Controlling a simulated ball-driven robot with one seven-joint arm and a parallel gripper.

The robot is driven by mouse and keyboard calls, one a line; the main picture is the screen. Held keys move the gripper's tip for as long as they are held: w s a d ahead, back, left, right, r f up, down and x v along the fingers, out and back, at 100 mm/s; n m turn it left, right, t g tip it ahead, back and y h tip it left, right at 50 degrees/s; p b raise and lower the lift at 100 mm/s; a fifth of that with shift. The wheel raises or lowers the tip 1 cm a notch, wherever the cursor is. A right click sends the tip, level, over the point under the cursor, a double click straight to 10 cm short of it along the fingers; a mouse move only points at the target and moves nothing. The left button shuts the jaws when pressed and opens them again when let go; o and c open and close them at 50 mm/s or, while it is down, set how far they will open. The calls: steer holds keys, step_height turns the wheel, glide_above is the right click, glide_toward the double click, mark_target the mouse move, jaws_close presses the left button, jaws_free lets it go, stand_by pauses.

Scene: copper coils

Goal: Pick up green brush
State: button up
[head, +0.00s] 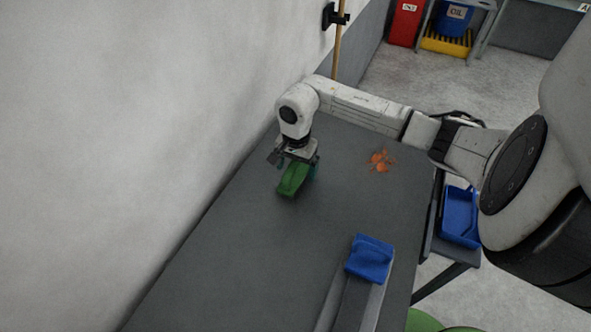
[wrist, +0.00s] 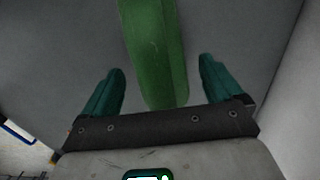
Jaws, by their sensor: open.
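The green brush (head: 293,179) lies on the dark grey table (head: 250,240), near the wall side. In the wrist view the green brush (wrist: 155,50) runs up from between the fingers and out of the top of the frame. My gripper (wrist: 160,80) is open, with one teal finger on each side of the brush and a visible gap on both sides. In the head view my gripper (head: 297,165) is just above and behind the brush and hides its far end. I cannot tell the exact height between fingers and brush.
An orange splayed object (head: 380,160) lies on the table to the right of my gripper. A blue object (head: 369,258) sits on a grey strip at the table's near right. A white wall (head: 120,120) borders the table's left. The table's middle is clear.

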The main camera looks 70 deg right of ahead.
steer(key=shift+c, duration=0.3)
steer(key=c, duration=1.1)
steer(key=shift+r, duration=0.2)
steer(key=shift+c, duration=0.2)
steer(key=shift+r+b, duration=0.5)
steer(key=shift+r, duration=0.05)
steer(key=s+d+r+b, duration=0.2)
steer(key=s+r+b, duration=0.3)
steer(key=s+r, duration=0.6)
steer(key=s, duration=0.2)
steer(key=shift+s+d+r, duration=0.25)
steer(key=shift+s+r, duration=0.05)
steer(key=shift+s, duration=0.1)
